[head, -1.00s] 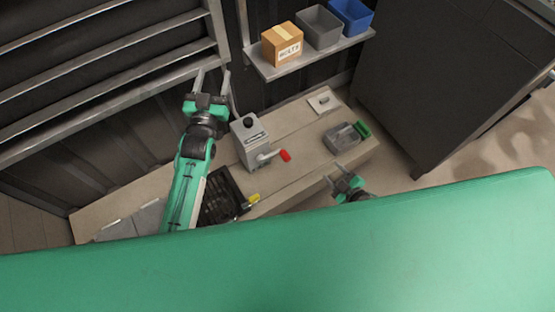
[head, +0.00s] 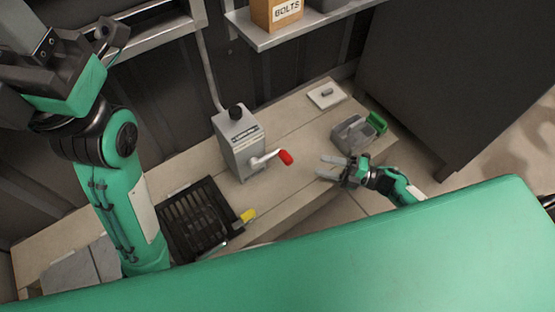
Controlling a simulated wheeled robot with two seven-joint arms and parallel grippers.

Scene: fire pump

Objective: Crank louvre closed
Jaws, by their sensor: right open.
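The grey crank box (head: 238,142) stands on the bench with a black knob on top. Its crank arm (head: 263,161) points right and ends in a red handle (head: 286,157). Part of the louvre frame (head: 165,38) shows at upper left; most of its slats are hidden or out of view, so I cannot tell how far it is open. My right gripper (head: 322,168) is open and empty, its fingers pointing left toward the red handle, a short gap away. My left gripper (head: 65,50) is raised close to the camera at upper left, away from the crank; its jaws are unclear.
The bench (head: 295,200) also holds a black slotted tray (head: 200,220), a yellow-handled tool (head: 246,217), a grey container (head: 352,134) by a green item (head: 376,122), and a white plate (head: 326,94). A shelf (head: 262,40) with a BOLTS box (head: 276,14) hangs above. A dark cabinet (head: 450,80) stands right.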

